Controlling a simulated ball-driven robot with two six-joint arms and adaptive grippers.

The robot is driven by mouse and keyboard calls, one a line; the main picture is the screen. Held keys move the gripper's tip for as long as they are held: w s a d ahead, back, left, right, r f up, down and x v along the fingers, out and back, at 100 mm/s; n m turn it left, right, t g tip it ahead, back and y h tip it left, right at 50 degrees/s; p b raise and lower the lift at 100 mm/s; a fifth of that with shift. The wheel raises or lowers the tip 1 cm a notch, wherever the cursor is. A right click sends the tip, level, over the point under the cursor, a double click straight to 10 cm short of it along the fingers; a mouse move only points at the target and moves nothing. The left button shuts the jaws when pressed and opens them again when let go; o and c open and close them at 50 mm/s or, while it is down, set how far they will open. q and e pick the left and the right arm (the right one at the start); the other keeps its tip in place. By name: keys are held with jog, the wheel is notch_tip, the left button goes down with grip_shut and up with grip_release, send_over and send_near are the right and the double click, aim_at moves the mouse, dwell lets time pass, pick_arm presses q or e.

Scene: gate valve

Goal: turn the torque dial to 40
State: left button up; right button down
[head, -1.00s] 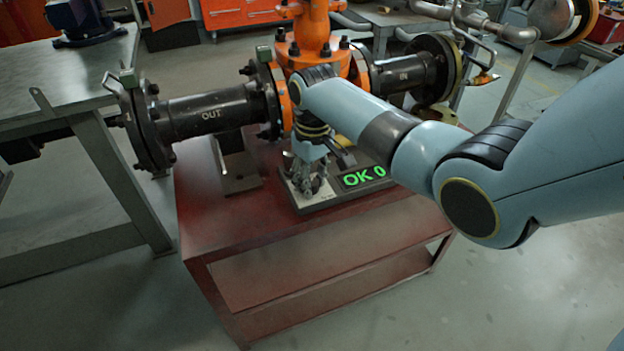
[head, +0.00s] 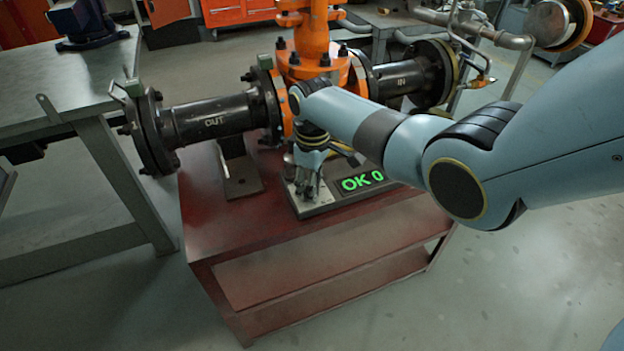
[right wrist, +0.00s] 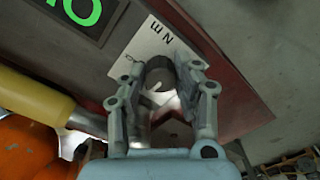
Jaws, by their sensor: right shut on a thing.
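The torque dial (right wrist: 160,76) is a dark round knob with a pale pointer mark, on a light plate (right wrist: 150,45) in the right wrist view. My right gripper (right wrist: 162,84) has its two fingers on either side of the knob and is shut on it. In the head view my right gripper (head: 309,188) points down over the dial box, and its fingers hide the knob. My left gripper is not in view.
The box stands on a red table (head: 250,225). A grey workbench (head: 65,75) stands at the far left.

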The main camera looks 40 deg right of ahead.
jog(key=shift+n+p, duration=0.65)
jog(key=shift+n, duration=1.25)
jog(key=c, duration=1)
grip_release()
jog(key=shift+r, duration=0.2)
notch_tip(320, 180, up, 12)
jog(key=shift+w+f, duration=0.1)
jog(key=shift+f, duration=0.1)
